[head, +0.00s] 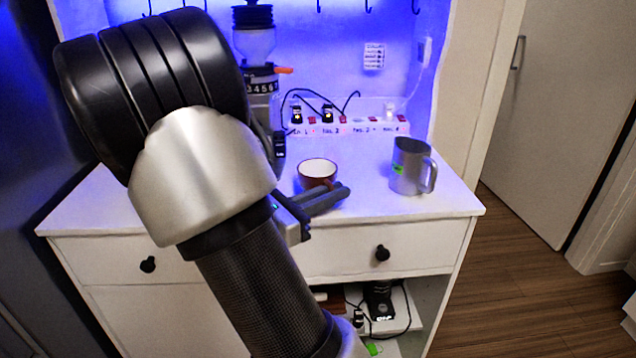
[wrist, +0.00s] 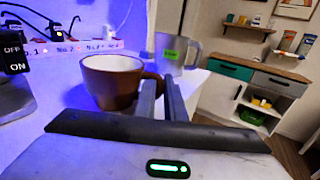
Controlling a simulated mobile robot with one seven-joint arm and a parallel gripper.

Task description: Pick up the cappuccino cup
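The cappuccino cup (head: 317,173) is reddish brown with a white inside. It stands upright on the white cabinet top, and its body also shows in the wrist view (wrist: 108,85). Its handle (wrist: 152,76) points right toward my fingers. My gripper (head: 335,193) is low over the cabinet top, at the cup's front right. In the wrist view, my fingers (wrist: 161,97) are close together with a narrow gap, at the handle. The left finger covers part of the handle. Whether the fingers press on it I cannot tell.
A metal pitcher (head: 410,166) with a green label stands right of the cup. A grinder (head: 257,75) stands behind, left of the cup. A power strip (head: 350,128) with cables runs along the back. The cabinet top between cup and pitcher is mostly clear.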

